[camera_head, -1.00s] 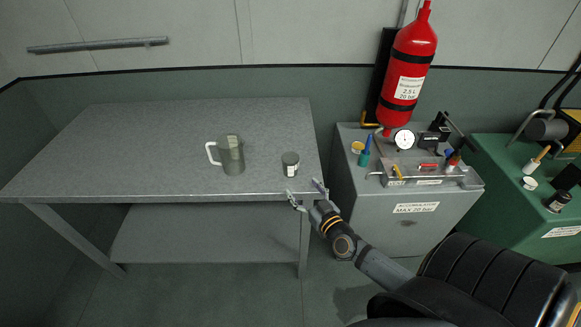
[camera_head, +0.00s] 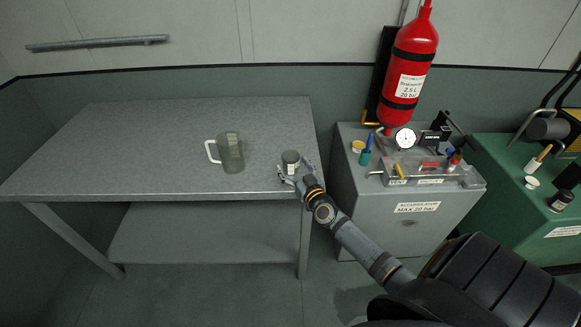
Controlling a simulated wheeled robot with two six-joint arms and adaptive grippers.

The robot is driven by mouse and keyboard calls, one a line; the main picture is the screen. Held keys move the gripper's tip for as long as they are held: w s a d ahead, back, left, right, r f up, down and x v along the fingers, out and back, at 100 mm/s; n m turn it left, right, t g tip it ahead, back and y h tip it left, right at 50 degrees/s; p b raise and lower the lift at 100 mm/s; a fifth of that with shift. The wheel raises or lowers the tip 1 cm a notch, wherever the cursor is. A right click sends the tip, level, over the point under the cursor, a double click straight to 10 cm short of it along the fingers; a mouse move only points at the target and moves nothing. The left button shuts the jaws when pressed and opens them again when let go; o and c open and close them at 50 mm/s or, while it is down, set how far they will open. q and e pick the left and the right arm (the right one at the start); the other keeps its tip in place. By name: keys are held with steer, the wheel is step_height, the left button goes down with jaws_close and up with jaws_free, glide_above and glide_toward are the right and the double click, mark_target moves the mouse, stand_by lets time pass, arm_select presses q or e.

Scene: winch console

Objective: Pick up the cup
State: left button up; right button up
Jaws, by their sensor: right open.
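A translucent grey-green cup (camera_head: 231,153) with a white handle on its left side stands upright on the grey table (camera_head: 150,140). The gripper is well to the right of the cup. My left gripper is not in view.
A grey accumulator cabinet (camera_head: 395,225) with a gauge and small items stands right of the table. A red cylinder (camera_head: 409,65) hangs above it. A green cabinet (camera_head: 505,205) is at far right. The table's left part is clear.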

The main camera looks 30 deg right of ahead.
mark_target(293, 157)
steer(key=shift+w, duration=0.4)
steer(key=shift+s+r, duration=0.1)
steer(key=shift+s, duration=0.05)
steer(key=shift+c, duration=0.9)
steer(key=c, duration=0.9)
steer(key=shift+o, duration=0.2)
steer(key=shift+r+p, duration=0.4)
steer(key=shift+p, duration=0.05)
step_height(293, 157, up, 2)
steer(key=p, duration=0.2)
steer(key=shift+r+p, duration=0.25)
steer(key=shift+p, duration=0.05)
steer(key=s+a+r+p, duration=0.6)
steer(key=s+r+p, duration=0.3)
steer(key=s, duration=0.3)
steer(key=shift+s+a+r, duration=0.2)
steer(key=shift+a+r, duration=0.05)
steer(key=shift+r, duration=0.05)
